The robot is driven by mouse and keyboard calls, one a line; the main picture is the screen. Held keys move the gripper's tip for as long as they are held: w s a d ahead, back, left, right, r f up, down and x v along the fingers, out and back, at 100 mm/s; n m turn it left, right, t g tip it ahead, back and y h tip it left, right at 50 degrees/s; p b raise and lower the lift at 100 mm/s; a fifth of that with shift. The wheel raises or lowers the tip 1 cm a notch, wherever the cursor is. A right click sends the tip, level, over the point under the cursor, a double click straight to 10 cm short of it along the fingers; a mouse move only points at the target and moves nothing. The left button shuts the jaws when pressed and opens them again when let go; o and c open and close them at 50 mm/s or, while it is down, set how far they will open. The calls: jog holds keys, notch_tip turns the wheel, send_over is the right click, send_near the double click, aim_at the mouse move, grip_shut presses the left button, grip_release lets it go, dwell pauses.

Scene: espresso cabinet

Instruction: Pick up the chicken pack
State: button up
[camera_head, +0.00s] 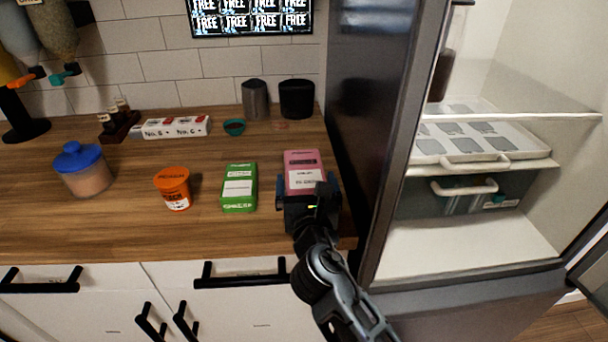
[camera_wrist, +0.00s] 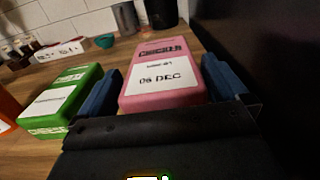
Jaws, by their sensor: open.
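The chicken pack is a pink box with a white label (camera_head: 303,160), lying on the wooden counter near its right end. In the wrist view the chicken pack (camera_wrist: 159,56) shows the word "CHICKEN" and a date label. My gripper (camera_head: 312,190) is at the near end of the pack. In the wrist view its two blue fingers (camera_wrist: 163,92) are open, one on each side of the pack, with a visible gap at least on the left. The near lower end of the pack is hidden behind the gripper.
A green box (camera_head: 239,188) lies left of the pack. An orange tub (camera_head: 173,188) and a blue-lidded jar (camera_head: 82,169) stand farther left. Dark canisters (camera_head: 297,99) stand behind. The dark fridge side (camera_head: 371,120) rises close on the right.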

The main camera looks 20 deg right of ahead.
jog(key=shift+w+d, duration=0.1)
jog(key=shift+w, duration=0.1)
jog(key=c, duration=1)
jog(key=shift+r, duration=0.15)
